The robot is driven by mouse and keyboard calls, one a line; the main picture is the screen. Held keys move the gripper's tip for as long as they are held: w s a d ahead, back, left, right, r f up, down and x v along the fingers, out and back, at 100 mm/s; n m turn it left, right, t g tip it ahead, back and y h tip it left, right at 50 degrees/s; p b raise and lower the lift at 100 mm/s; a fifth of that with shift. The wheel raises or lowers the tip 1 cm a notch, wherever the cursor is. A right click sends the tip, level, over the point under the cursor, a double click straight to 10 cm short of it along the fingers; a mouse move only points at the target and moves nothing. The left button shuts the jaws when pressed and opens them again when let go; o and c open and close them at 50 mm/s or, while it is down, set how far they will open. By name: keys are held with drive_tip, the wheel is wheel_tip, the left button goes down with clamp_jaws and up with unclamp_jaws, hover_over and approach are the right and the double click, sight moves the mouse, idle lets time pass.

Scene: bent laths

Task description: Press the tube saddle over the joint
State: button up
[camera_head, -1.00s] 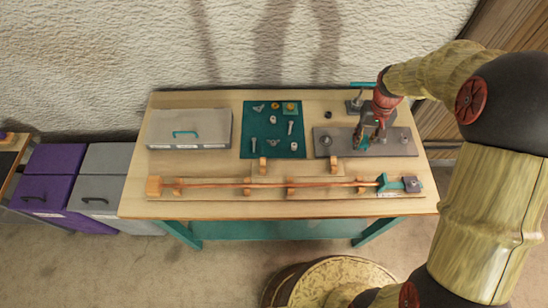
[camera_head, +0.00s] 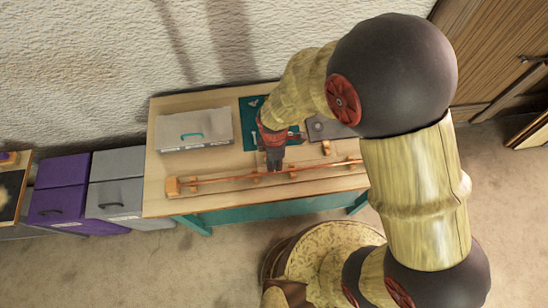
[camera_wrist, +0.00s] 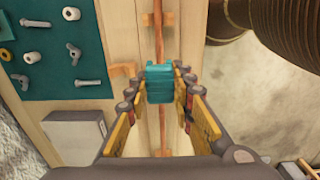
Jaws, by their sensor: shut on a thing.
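My gripper (camera_wrist: 158,72) is shut on the teal tube saddle (camera_wrist: 159,86), which sits between its two fingers. In the head view my gripper (camera_head: 274,164) is at the middle stretch of the thin orange-brown tube (camera_head: 222,180). In the wrist view the tube (camera_wrist: 159,38) runs straight under the saddle and shows again below it. Whether the saddle touches the tube cannot be told. The joint is not distinguishable; the saddle and fingers cover that stretch of tube.
Wooden blocks (camera_head: 173,187) carry the tube along the table's front. A teal mat (camera_wrist: 40,62) with small hardware and a grey case (camera_head: 193,131) lie behind it. A grey plate (camera_head: 328,128) is at the back right, partly behind my arm.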

drive_tip(key=shift+f+b, duration=2.05)
drive_tip(key=shift+f, duration=1.05)
drive_tip(key=shift+f+b, duration=0.8)
drive_tip(key=shift+f, duration=0.45)
drive_tip(key=shift+d, duration=0.1)
drive_tip(key=o, duration=1)
drive_tip(key=shift+r, duration=0.15)
drive_tip(key=shift+r+p, duration=2.55)
drive_tip(key=shift+r, duration=0.9)
